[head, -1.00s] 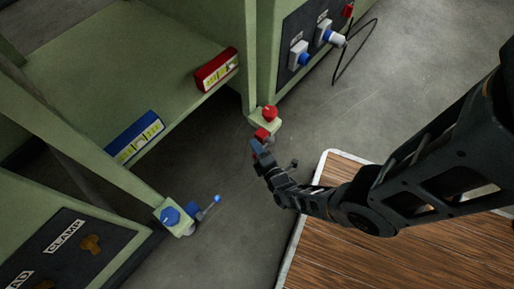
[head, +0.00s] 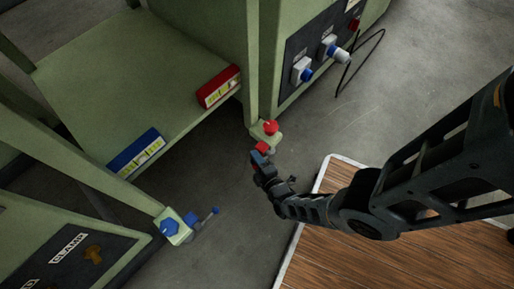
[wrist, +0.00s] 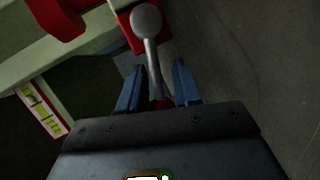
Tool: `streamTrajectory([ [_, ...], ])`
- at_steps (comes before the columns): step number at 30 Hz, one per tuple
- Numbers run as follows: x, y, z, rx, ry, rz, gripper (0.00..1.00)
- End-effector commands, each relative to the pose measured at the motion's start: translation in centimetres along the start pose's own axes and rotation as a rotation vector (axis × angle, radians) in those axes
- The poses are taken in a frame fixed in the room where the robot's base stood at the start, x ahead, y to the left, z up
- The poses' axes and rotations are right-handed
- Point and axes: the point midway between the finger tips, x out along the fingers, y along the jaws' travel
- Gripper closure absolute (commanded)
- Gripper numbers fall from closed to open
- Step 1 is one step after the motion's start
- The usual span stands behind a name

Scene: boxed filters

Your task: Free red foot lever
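The red foot lever sits at a green corner foot below a red knob (head: 270,127). In the head view its red block (head: 262,147) is just beyond my gripper (head: 260,158), which hides the rest. In the wrist view a grey rod with a ball end (wrist: 147,22) runs down between the two blue fingers of my gripper (wrist: 157,82), with a red part (wrist: 162,103) low between them. The fingers are apart, with gaps visible beside the rod. The red block also shows at the top (wrist: 124,16), behind the ball.
A blue foot lever (head: 205,217) with a blue knob (head: 169,226) is on the nearer foot. A cable (head: 362,62) hangs by the control panel. Grey floor (head: 400,100) is clear on the right.

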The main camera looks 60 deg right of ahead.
Motion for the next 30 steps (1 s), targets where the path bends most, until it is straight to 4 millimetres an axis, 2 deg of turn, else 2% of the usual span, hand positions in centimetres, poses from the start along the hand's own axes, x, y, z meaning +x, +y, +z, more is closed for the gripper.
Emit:
streamTrajectory([
  [1, 0.0, 0.0, -0.1, -0.001, 0.002, 0.000, 0.63],
  [5, 0.0, 0.0, 0.0, 0.000, 0.000, 0.000, 0.51],
  [14, -0.3, 0.1, 0.1, 0.000, -0.002, 0.000, 0.51],
  [17, -1.4, 0.2, 0.1, 0.000, -0.002, -0.001, 0.51],
  [24, -5.3, 0.3, 0.0, -0.001, -0.002, -0.002, 0.51],
  [30, -7.4, 0.1, 0.0, 0.001, -0.002, 0.000, 0.51],
])
